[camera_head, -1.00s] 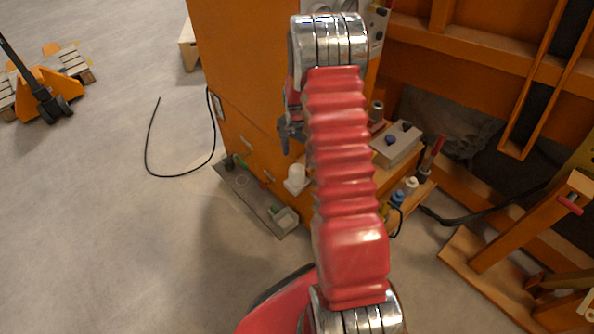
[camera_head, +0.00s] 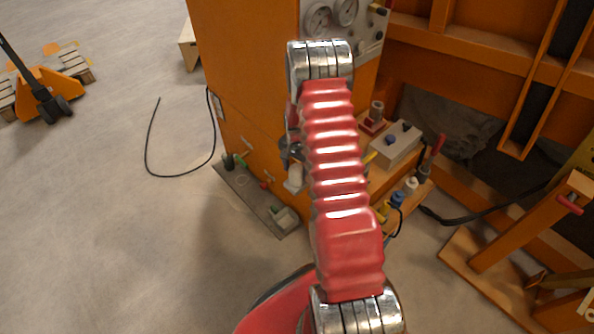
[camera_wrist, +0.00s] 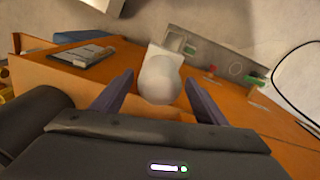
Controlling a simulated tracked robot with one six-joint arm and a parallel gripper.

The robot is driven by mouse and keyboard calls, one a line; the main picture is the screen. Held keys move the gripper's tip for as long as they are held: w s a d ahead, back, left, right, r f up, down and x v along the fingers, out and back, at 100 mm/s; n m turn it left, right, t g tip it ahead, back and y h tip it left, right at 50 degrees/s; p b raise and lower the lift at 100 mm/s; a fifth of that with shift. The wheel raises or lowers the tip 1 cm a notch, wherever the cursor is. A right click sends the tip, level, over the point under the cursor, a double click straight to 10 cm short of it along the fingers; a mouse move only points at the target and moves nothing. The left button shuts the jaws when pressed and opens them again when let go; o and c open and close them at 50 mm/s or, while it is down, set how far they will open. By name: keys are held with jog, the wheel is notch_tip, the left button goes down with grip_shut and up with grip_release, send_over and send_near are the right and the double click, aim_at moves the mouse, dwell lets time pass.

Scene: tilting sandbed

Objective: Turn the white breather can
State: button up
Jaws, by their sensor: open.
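The white breather can (camera_wrist: 160,78) sits on a pale bracket on the orange cabinet's side. In the wrist view it lies between the two dark fingers of my gripper (camera_wrist: 160,92). The fingers are open, one on each side, with a gap between each finger and the can. In the head view the can (camera_head: 296,174) shows just left of my red arm, and my gripper (camera_head: 288,152) is partly hidden by the arm, close above the can.
The orange cabinet (camera_head: 232,85) carries gauges (camera_head: 318,18) and a grey box (camera_head: 395,145) on a shelf. A grey tray (camera_head: 250,198) with small items lies on the floor below the can. A black cable (camera_head: 180,174) loops on open floor at left.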

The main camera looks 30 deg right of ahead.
jog(key=shift+c, duration=0.4)
jog(key=c, duration=1)
jog(key=shift+n, duration=2.4)
jog(key=o, duration=1.1)
jog(key=shift+r, duration=0.1)
